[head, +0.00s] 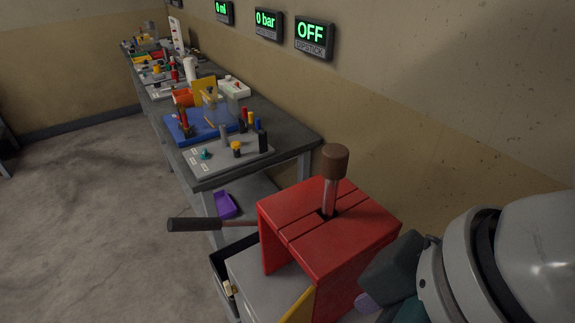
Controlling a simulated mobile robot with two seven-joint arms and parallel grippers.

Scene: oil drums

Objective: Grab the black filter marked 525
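A small black upright cylinder (263,142) stands at the right end of a light grey board (228,156) on the near end of the long workbench. It may be the black filter; no 525 marking is readable at this size. My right arm comes in from the lower right, and its dark gripper (385,275) is beside the red stand, well short of the bench. Its fingertips are partly hidden, so I cannot tell whether it is open or shut. My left gripper is not in view.
A red stand (340,240) with a brown-topped lever (335,162) and a dark-handled bar (193,224) is between my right gripper and the workbench (283,146). A blue tray (197,124) and several small items crowd the bench. Open floor (75,220) is at left.

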